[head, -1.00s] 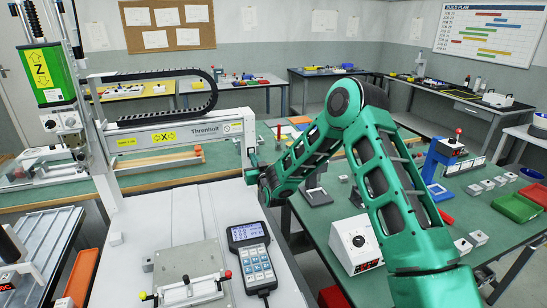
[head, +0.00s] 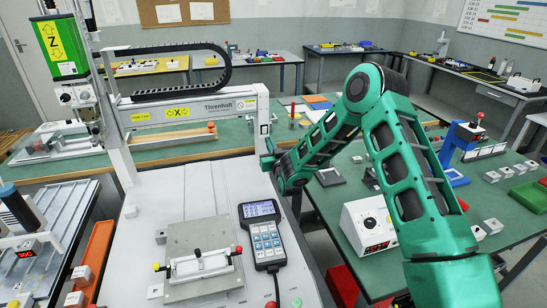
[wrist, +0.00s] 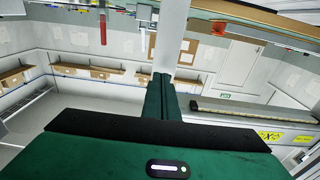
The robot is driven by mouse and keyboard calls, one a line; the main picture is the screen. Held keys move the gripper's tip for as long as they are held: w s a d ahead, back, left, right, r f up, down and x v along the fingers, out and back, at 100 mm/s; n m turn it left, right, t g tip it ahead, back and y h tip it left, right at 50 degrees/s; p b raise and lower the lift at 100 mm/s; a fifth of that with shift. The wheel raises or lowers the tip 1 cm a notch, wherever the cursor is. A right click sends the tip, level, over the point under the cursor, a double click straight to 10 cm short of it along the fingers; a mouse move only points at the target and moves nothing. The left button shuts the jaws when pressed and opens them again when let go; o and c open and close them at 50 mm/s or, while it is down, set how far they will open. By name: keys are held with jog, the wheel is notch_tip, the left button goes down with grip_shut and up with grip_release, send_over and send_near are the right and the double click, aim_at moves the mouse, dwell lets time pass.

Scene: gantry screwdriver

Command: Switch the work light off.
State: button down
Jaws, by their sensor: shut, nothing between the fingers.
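My gripper (wrist: 161,97) shows in the wrist view as two dark green fingers pressed together, with nothing between them. In the head view my green arm reaches to the right end of the gantry beam (head: 200,107), and its end hides the gripper's fingertips. I cannot pick out a work light or its switch for certain in either view. A grey handheld pendant (head: 262,235) with a lit screen lies on the white machine bed, below the arm's end. A white box with a dial and red display (head: 368,228) stands on the green bench to the right.
A clamp fixture (head: 202,265) sits on a plate on the machine bed. The gantry's Z unit (head: 58,50) stands at the left. An orange tray (head: 98,258) lies left of the bed. A blue press (head: 458,145) and several small blocks stand on the right bench.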

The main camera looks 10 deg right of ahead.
jog(key=s+d, duration=0.1)
jog(key=s, duration=1.1)
jog(key=s+d+n+g+h, duration=0.1)
jog(key=s+d+g, duration=0.15)
jog(key=d, duration=0.45)
jog(key=s+d+g+h, duration=0.1)
jog(key=d+g+h, duration=0.1)
jog(key=d+g, duration=0.35)
jog(key=s+d+r+m+g+h, duration=0.1)
jog(key=s+d+r+g, duration=0.1)
jog(key=s+d, duration=0.5)
jog(key=s+d+r+m+g+h, duration=0.1)
jog(key=s+d+r+m+h, duration=0.15)
jog(key=s+d, duration=0.4)
jog(key=s+d+r+m+g, duration=0.1)
jog(key=s+d+r+g, duration=0.1)
jog(key=s, duration=0.6)
jog(key=s+d+r+m+g, duration=0.1)
jog(key=s+d+r+g, duration=0.15)
jog(key=s, duration=0.45)
jog(key=s+a+r+m+g+y, duration=0.1)
jog(key=s+y, duration=0.1)
jog(key=s, duration=0.7)
jog(key=s+a+r+m+g+y, duration=0.1)
jog(key=s+a+m+g+y, duration=0.1)
jog(key=s, duration=0.8)
jog(key=shift+s+a+r, duration=0.15)
jog(key=shift+s+a, duration=0.05)
jog(key=shift+y, duration=0.25)
